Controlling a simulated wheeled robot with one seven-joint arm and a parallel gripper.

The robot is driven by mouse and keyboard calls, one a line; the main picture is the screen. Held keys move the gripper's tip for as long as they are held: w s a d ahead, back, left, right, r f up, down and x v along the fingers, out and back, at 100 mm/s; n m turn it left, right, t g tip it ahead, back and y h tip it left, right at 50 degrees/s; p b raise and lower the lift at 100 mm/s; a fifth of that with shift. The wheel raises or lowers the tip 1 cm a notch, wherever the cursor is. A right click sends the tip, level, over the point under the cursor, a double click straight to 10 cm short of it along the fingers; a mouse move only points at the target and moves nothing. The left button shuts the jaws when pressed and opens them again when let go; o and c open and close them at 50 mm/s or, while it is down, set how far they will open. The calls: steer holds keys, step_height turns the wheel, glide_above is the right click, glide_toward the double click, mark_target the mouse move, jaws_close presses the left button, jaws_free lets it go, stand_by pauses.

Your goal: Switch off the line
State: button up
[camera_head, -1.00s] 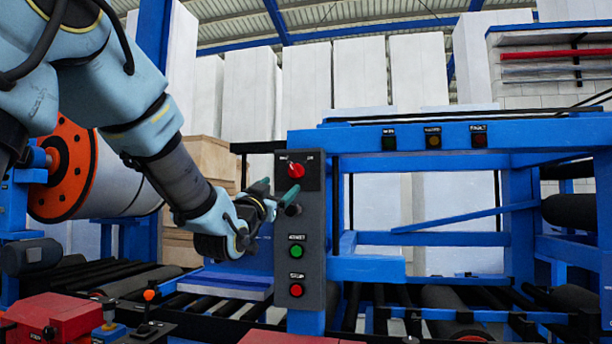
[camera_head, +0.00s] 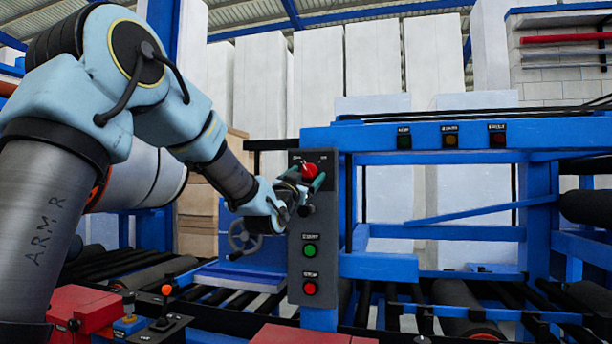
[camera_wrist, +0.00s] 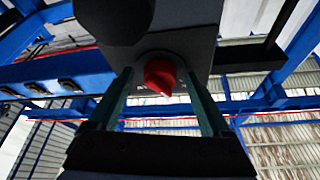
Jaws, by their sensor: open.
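A dark control panel box (camera_head: 338,240) stands on the blue machine frame. At its top is a red rotary knob (camera_head: 309,171); below are a green button (camera_head: 310,251) and a red button (camera_head: 310,288). My gripper (camera_head: 306,182) is at the upper panel, just in front of the knob. In the wrist view the red knob (camera_wrist: 160,76) sits between the two green fingers of my open gripper (camera_wrist: 165,95), with a gap on each side. The knob's exact setting is hard to read. Part of the panel's upper face is hidden by my gripper.
A blue beam with several small indicators (camera_head: 450,135) runs right of the panel. A grey handwheel (camera_head: 245,236) is left of it. A red block (camera_head: 85,312) and an orange-topped lever (camera_head: 167,289) are in the foreground. Black rollers (camera_head: 468,300) lie below.

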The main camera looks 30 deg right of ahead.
jaws_close()
steer(key=n+b, duration=0.1)
steer(key=n+t+b, duration=0.1)
steer(key=b, duration=0.1)
steer(key=shift+s+d+f+y, duration=0.1)
steer(key=shift+f+y, duration=0.2)
steer(key=shift+y, duration=0.1)
steer(key=shift+r+n+t+y+b, duration=0.1)
steer(key=shift+n+t+y+b, duration=0.2)
steer(key=shift+n+b, duration=0.6)
steer(key=shift+r+n, duration=0.15)
steer(key=shift+n, duration=0.25)
jaws_free()
